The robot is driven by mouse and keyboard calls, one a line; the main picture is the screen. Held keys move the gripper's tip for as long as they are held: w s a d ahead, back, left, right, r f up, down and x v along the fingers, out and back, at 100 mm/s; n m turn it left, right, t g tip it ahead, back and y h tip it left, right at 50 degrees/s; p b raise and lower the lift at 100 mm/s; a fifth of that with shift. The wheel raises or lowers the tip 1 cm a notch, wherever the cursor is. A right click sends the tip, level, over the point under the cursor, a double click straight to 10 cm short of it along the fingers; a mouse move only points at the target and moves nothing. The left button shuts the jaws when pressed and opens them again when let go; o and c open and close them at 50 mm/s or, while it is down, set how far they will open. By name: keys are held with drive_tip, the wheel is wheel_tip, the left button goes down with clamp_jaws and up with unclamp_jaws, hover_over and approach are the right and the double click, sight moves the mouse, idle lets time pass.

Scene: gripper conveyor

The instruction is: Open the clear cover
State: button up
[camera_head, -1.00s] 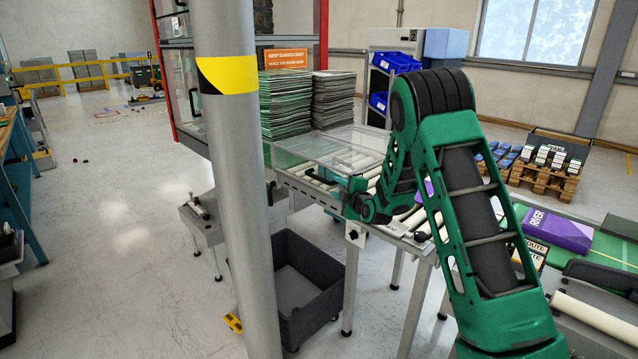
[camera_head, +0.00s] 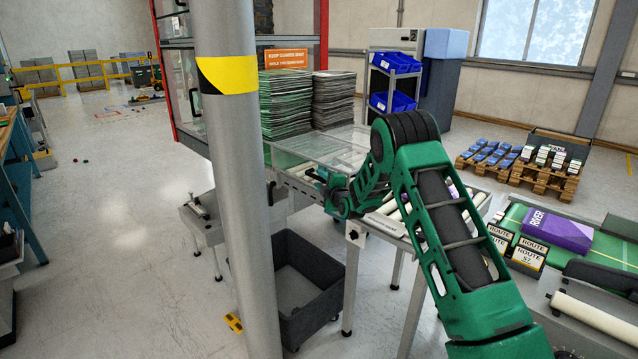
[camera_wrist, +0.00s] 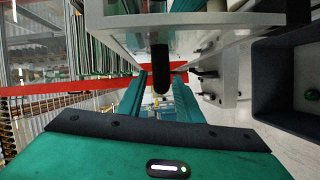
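The clear cover (camera_head: 318,148) is a see-through box lying over the far end of the roller conveyor in the head view, and it looks closed. My gripper (camera_head: 322,178) is at its near side, partly hidden by my arm. In the wrist view my gripper (camera_wrist: 160,98) has its two teal fingers apart. A black rounded handle (camera_wrist: 160,68) shows in line with the gap between them. I cannot tell whether the fingers touch it.
A dark grey bin (camera_head: 337,295) stands on the floor below the conveyor. Stacked sheets (camera_head: 287,104) stand behind the cover under an orange sign. A purple parcel (camera_head: 557,230) lies on the green belt (camera_head: 615,250) at right. The floor at left is largely clear.

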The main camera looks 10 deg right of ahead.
drive_tip(key=shift+w, duration=0.5)
clamp_jaws()
drive_tip(key=shift+a, duration=0.1)
